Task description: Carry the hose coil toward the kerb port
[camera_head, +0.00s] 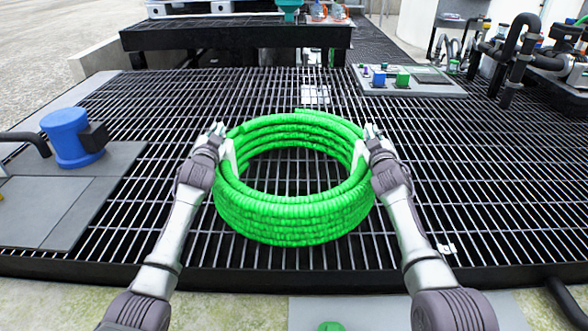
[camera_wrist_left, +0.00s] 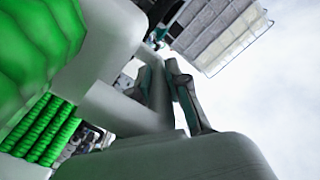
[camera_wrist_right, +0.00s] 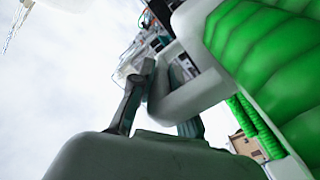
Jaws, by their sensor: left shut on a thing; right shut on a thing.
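A bright green hose coil (camera_head: 297,216) is in the middle of the head view, its ring lying flat over the black grating. My left gripper (camera_head: 222,140) is shut at the coil's left side and my right gripper (camera_head: 370,140) is shut at its right side. Pale parts beside the coil show where each gripper holds it. The coil's green loops also show in the left wrist view (camera_wrist_left: 35,45) and in the right wrist view (camera_wrist_right: 270,60). The fingertips are partly hidden. I cannot tell which fitting is the kerb port.
Black floor grating (camera_head: 480,190) spreads around the coil. A blue motor-like unit (camera_head: 72,138) stands on a grey plate at left. A grey panel (camera_head: 440,88) with small blue and green blocks lies at back right, near black pipework (camera_head: 515,50). A dark raised bench (camera_head: 235,36) stands behind.

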